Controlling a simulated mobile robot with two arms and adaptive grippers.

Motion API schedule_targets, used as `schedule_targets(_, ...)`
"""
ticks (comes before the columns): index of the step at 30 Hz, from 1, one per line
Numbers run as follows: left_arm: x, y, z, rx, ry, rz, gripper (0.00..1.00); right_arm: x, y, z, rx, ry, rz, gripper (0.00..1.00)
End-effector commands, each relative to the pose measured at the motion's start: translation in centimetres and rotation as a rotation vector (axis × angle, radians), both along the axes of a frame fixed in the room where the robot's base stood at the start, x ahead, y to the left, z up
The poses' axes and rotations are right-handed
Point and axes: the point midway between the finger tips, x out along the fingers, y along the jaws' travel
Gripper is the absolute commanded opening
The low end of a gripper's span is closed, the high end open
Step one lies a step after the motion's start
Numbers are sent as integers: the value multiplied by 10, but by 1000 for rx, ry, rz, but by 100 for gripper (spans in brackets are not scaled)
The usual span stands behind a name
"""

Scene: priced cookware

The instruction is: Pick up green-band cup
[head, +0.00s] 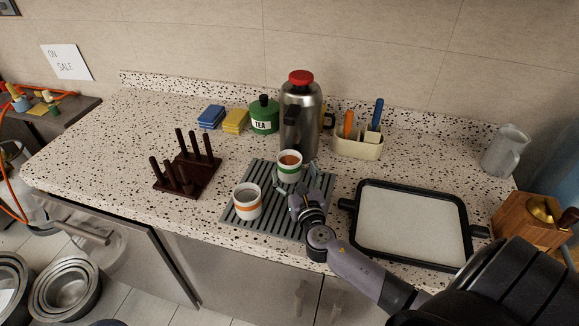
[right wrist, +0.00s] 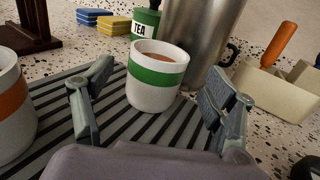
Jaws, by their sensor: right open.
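The green-band cup (head: 289,167) is white with a green band and holds something brown. It stands upright on a grey ribbed mat (head: 265,220), just in front of the steel flask. My right gripper (head: 309,186) is low over the mat, in front of the cup. In the right wrist view the green-band cup (right wrist: 156,78) shows beyond and between the open fingers of my right gripper (right wrist: 160,100); the fingers appear apart from it. A white cup with an orange band (head: 247,203) stands on the mat to the left. My left gripper is not in view.
A steel flask (head: 300,118) with a red cap stands close behind the cup. A black-rimmed tray (head: 411,222) lies to the right. A dark wooden peg rack (head: 188,174) is to the left. A utensil caddy (head: 358,145) and a green tea canister (head: 264,117) stand behind.

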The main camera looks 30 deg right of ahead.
Motion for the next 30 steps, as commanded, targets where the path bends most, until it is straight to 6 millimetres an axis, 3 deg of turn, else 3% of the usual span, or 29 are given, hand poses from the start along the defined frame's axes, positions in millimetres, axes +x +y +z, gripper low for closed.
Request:
schedule_targets(6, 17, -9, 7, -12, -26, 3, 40, 15, -5, 2, 2, -1, -1, 79)
schedule_targets(15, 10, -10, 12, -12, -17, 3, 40, 52, -16, 1, 1, 0, 0, 79)
schedule_targets(23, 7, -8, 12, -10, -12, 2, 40, 54, -17, 0, 1, 1, 0, 79)
schedule_targets(30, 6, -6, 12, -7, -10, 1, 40, 53, -18, 0, 1, 1, 0, 63)
